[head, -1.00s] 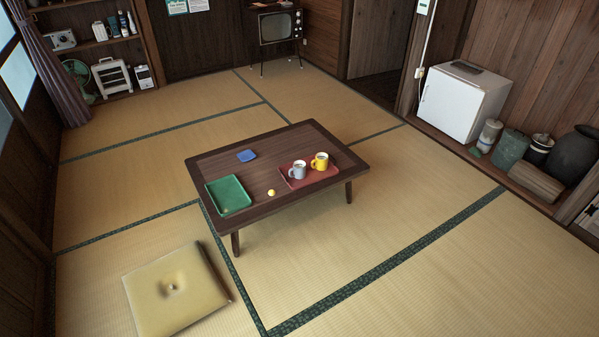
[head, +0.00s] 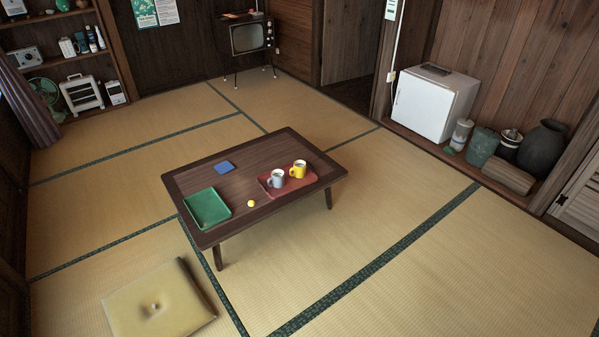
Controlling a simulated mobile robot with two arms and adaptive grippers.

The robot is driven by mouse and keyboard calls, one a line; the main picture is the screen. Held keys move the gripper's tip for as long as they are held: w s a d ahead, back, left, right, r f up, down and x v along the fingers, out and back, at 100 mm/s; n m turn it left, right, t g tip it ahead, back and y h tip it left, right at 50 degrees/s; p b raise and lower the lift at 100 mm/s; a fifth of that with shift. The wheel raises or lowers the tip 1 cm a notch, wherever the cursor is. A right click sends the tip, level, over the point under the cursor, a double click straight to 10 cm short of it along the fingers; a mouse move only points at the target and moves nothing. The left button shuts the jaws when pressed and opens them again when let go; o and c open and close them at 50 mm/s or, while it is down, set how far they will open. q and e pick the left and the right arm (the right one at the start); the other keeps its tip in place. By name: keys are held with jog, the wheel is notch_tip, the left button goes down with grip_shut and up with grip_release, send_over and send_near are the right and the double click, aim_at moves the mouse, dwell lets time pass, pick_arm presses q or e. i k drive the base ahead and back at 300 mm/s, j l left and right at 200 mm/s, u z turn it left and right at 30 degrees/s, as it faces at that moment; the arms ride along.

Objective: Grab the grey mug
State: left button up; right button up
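The grey mug (head: 277,179) stands upright on a red tray (head: 266,184) near the right end of the low dark wooden table (head: 192,173). A yellow mug (head: 299,169) stands on the same tray, just to the right of the grey one and a little farther back. Neither of my grippers shows in the head view, and both mugs are in plain sight.
A green tray (head: 207,207), a blue square (head: 225,167) and a small yellow ball (head: 251,203) are also on the table. A floor cushion (head: 159,303) lies in front at left. Open tatami (head: 370,220) lies right of the table. A white fridge (head: 432,103) stands at the wall.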

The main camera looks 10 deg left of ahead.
aim_at(278, 175)
jog(key=i+j+u, duration=0.1)
jog(key=i, duration=0.9)
